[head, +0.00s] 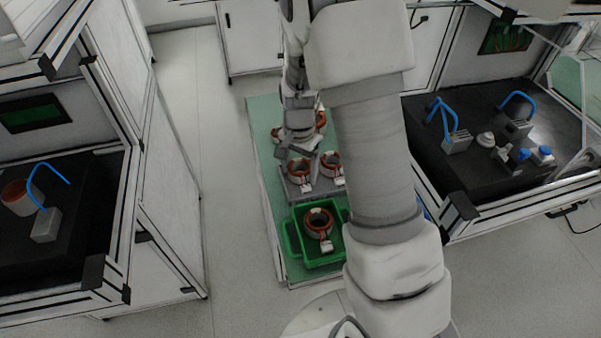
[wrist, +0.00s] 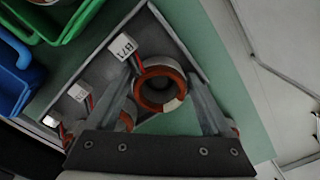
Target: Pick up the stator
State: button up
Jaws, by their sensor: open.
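Several stators, copper-orange rings with white connectors on short leads, are in view. In the wrist view one stator (wrist: 141,91) lies on the grey tray (wrist: 160,37), between my gripper's (wrist: 160,80) two spread fingers. Its white connector (wrist: 123,46) points up-left. I cannot tell how far above it the fingertips are. A second stator (wrist: 127,114) is partly hidden behind the left finger. In the head view my gripper (head: 301,150) is over the tray, near one stator (head: 299,169) with another (head: 331,165) to its right. My gripper is open and empty.
A green bin (head: 291,238) holding a stator (head: 318,219) stands at the near end of the green table (head: 266,170). A blue bin (wrist: 8,92) shows beside the green bin (wrist: 68,22) in the wrist view. Framed workstations stand left and right.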

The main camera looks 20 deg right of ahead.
jog(key=shift+c, duration=0.2)
jog(key=shift+r, duration=0.1)
grip_shut()
